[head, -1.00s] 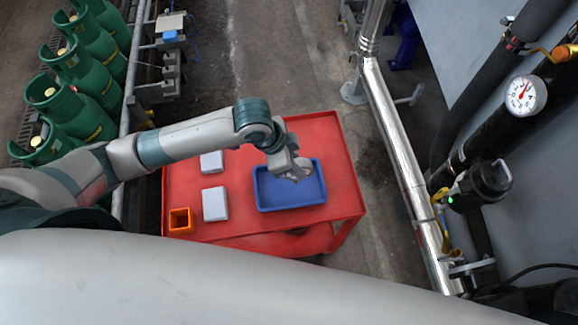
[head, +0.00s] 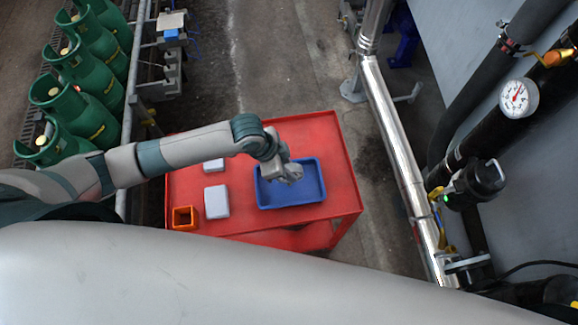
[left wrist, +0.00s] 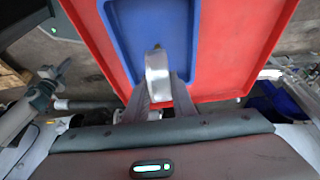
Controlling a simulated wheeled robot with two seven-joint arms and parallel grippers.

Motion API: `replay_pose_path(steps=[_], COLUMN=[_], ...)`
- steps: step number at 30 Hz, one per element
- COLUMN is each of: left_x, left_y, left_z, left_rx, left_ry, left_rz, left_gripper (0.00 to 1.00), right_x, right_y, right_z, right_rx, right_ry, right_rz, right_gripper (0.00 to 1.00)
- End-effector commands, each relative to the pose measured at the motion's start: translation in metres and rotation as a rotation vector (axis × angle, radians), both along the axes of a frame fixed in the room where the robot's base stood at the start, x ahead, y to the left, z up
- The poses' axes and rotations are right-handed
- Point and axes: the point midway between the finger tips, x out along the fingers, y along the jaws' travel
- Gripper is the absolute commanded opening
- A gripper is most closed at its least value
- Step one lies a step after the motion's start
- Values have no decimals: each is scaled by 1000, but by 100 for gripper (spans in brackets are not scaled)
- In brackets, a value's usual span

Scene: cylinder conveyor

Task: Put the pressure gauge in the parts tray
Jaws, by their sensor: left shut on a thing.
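The parts tray is a blue, shallow rectangular tray (head: 308,196) on the red cart; its blue floor also shows in the left wrist view (left wrist: 138,20). My left gripper (head: 287,174) is over the left-back part of the tray. In the left wrist view, the gripper (left wrist: 158,88) is shut on a pale grey-white piece with a brass-coloured tip, which looks like the pressure gauge (left wrist: 157,72) seen edge-on. The gauge shows in the head view as a small pale round shape (head: 293,174). I cannot tell its exact height above the tray floor. My right gripper is not in view.
The red cart (head: 335,150) also carries two light grey boxes (head: 216,202) and an orange open bin (head: 184,218) left of the tray. Another gauge (head: 518,98) is mounted on the pipework at right. Green gas cylinders (head: 84,110) stand at far left.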

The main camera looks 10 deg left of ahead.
Motion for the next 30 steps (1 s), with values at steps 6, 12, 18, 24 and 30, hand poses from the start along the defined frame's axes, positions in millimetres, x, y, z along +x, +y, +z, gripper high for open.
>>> replay_pose_path(steps=[6, 12, 18, 24, 30], left_x=[0, 0, 0, 0, 0], left_y=[-1, -1, 0, 0, 1], left_z=[-2, -4, -4, -4, 2], left_rx=[-1, -1, 0, -1, 0], left_ry=[-2, -2, -2, -1, -2], left_rz=[-1, -1, -1, -1, -1], left_gripper=[0, 0, 42, 42, 42], right_x=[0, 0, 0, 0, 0], right_y=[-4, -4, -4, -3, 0], right_z=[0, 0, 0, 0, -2], right_rx=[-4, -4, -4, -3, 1], right_ry=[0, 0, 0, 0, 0], right_rz=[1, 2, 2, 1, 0], right_gripper=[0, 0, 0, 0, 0])
